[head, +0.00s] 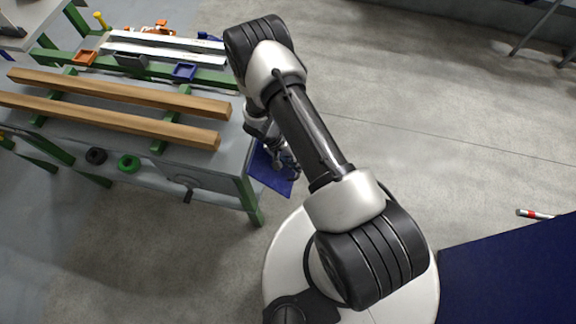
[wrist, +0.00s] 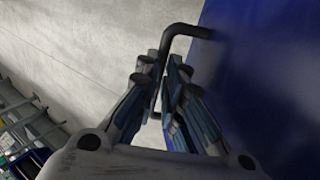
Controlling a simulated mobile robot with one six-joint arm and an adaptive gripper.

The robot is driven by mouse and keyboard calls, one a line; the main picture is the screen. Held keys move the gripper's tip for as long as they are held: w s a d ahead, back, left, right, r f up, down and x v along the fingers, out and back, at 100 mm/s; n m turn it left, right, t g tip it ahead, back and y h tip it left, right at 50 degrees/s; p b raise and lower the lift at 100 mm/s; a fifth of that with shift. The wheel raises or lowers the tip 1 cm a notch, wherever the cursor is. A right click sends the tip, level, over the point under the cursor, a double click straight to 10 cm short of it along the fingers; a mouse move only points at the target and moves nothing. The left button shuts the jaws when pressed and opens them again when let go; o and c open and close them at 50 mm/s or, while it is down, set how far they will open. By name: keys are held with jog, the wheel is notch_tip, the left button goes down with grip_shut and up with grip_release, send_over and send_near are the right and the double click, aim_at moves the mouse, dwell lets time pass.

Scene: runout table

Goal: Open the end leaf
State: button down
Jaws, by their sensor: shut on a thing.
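The end leaf is a blue panel (head: 268,174) at the right end of the grey work table, partly hidden behind my arm. In the wrist view the leaf (wrist: 262,80) fills the right side, and a black bar handle (wrist: 181,30) stands out from its face. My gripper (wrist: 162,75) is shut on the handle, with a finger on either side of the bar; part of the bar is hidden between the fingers. In the head view my gripper (head: 284,160) is small and dark against the leaf. The exact angle of the leaf is hard to tell.
Two long wooden beams (head: 120,92) lie on the green-framed table (head: 220,165). Blue (head: 185,71) and orange (head: 85,57) trays and pale rails sit farther back. The concrete floor right of the table is open. A dark blue surface (head: 510,275) is at lower right.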

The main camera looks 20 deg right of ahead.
notch_tip(320, 180, up, 11)
jog(key=s+d+g+h+b, duration=0.1)
jog(key=d+g+h+b, duration=0.1)
jog(key=g+h+b, duration=0.2)
jog(key=shift+s+d+h, duration=0.2)
jog(key=shift+s+h, duration=0.1)
jog(key=shift+h, duration=0.6)
jog(key=c, duration=2.3)
grip_release()
jog(key=shift+s+r, duration=0.1)
jog(key=o, duration=0.6)
jog(key=shift+v, duration=6)
